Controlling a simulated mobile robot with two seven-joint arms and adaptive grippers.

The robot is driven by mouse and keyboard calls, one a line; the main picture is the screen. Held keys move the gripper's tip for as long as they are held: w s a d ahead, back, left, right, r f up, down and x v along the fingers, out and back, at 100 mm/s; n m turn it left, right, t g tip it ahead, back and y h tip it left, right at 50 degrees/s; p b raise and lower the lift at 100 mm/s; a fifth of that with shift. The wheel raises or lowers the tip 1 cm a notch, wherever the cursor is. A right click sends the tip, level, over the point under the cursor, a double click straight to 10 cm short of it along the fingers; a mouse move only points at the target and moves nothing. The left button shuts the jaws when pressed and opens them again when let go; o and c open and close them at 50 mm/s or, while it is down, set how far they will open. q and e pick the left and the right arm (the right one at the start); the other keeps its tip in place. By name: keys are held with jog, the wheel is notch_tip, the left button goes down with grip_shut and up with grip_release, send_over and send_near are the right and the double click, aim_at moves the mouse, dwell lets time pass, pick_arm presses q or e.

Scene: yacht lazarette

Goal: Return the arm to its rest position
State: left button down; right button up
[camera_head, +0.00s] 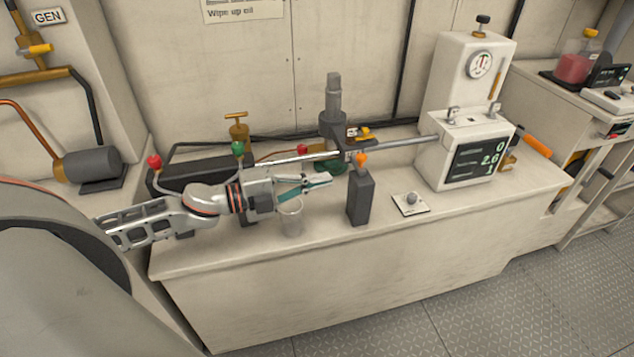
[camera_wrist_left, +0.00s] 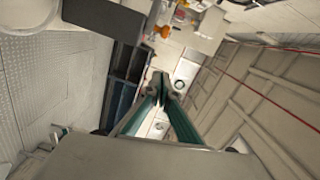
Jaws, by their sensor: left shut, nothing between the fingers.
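My left arm comes in from the left in the head view and reaches over the left half of the bench. Its left gripper (camera_head: 318,183) has teal pads and is shut and empty. It points right, just above and behind a clear cup (camera_head: 291,217) on the bench, a little left of a dark grey block with an orange top (camera_head: 360,197). In the left wrist view the left gripper (camera_wrist_left: 162,84) has its fingertips together, with nothing between them. My right gripper is not in view.
The white bench (camera_head: 330,275) also carries a white machine with a display (camera_head: 466,150), a small plate with a knob (camera_head: 410,203), and valves with red and green knobs (camera_head: 238,149). A long metal bar (camera_head: 395,145) runs to the machine. Grey tread-plate floor (camera_head: 480,315) lies in front.

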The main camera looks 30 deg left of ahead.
pick_arm(q)
jog(key=shift+s+a, duration=0.15)
jog(key=shift+s, duration=0.1)
dwell(0.4)
jog(key=s+d+f+n+t+y, duration=0.1)
jog(key=s+f+n+y, duration=0.2)
jog(key=f+n, duration=0.4)
jog(key=s+d+f+n+t+y, duration=0.1)
jog(key=s+f+n+y, duration=0.25)
jog(key=f, duration=0.55)
jog(key=s+d+f+n+g+y, duration=0.1)
jog(key=s+d+f+n+g, duration=0.1)
jog(key=s+f, duration=0.4)
jog(key=s+d+f+n+g+y, duration=0.1)
jog(key=s+d+f+n+g, duration=0.1)
jog(key=s+d+f+n, duration=0.2)
notch_tip(320, 180, down, 5)
jog(key=s+n, duration=0.2)
jog(key=n, duration=0.1)
jog(key=shift+s+d+g, duration=0.2)
jog(key=shift+d+g, duration=0.1)
jog(key=shift+d, duration=0.05)
jog(key=shift+r+n, duration=0.15)
jog(key=shift+n, duration=0.1)
